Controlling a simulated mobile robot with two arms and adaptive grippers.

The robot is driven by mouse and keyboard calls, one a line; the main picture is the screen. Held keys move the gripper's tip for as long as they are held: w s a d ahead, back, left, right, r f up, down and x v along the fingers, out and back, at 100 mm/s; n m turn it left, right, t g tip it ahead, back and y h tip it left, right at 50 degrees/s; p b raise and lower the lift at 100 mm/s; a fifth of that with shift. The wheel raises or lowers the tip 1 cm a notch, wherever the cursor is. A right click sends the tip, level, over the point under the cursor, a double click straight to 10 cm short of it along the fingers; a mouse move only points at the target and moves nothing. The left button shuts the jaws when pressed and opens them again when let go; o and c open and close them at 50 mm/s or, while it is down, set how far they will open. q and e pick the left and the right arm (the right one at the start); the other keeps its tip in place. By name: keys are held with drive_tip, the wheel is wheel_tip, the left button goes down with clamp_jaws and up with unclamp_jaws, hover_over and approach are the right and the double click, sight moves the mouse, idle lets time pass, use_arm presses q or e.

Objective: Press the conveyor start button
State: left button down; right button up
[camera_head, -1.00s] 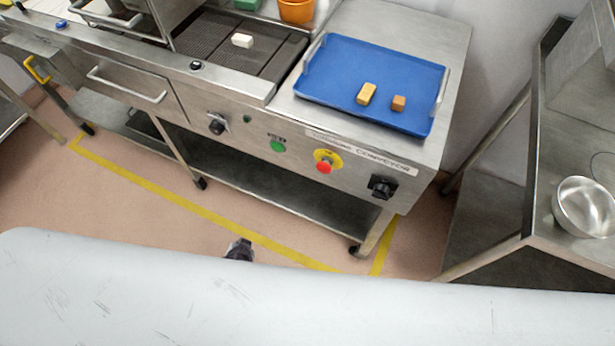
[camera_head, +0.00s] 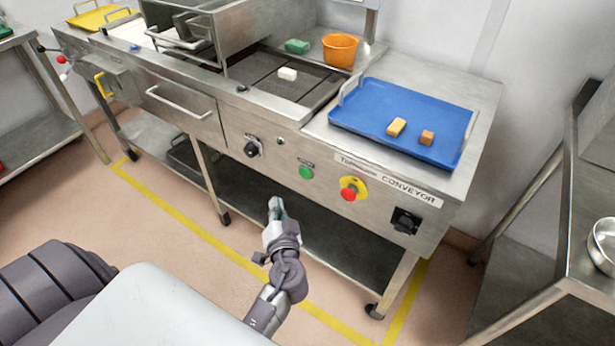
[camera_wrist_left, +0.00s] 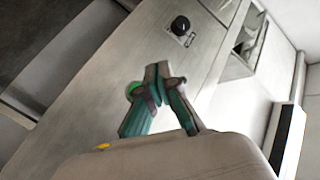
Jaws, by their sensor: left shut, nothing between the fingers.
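The green start button (camera_head: 306,172) sits on the steel front panel of the conveyor (camera_head: 330,190), left of the red emergency stop button (camera_head: 348,193) on its yellow plate. My left gripper (camera_head: 275,204) is shut and empty, in front of the panel and below and left of the green button in the head view. In the left wrist view the shut fingers (camera_wrist_left: 161,85) point toward the panel, and the green button (camera_wrist_left: 133,89) shows partly hidden just left of them. I see no contact with it. My right gripper is not in view.
A black rotary knob (camera_head: 252,149) is left of the green button, and a black switch (camera_head: 405,221) is at the right. A blue tray (camera_head: 385,115) with two small blocks lies on top. A steel table (camera_head: 575,215) stands at the right.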

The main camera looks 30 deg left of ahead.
sight(305, 173)
use_arm(q)
drive_tip(key=shift+w, duration=0.15)
drive_tip(key=w+b, duration=0.1)
drive_tip(key=w, duration=0.7)
drive_tip(key=shift+w+d, duration=0.25)
drive_tip(key=shift+d, duration=0.15)
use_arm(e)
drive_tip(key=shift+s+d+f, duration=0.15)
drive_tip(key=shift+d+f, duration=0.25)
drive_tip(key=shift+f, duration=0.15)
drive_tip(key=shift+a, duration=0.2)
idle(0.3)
use_arm(q)
drive_tip(key=shift+w+b, duration=0.4)
drive_tip(key=shift+b, duration=0.05)
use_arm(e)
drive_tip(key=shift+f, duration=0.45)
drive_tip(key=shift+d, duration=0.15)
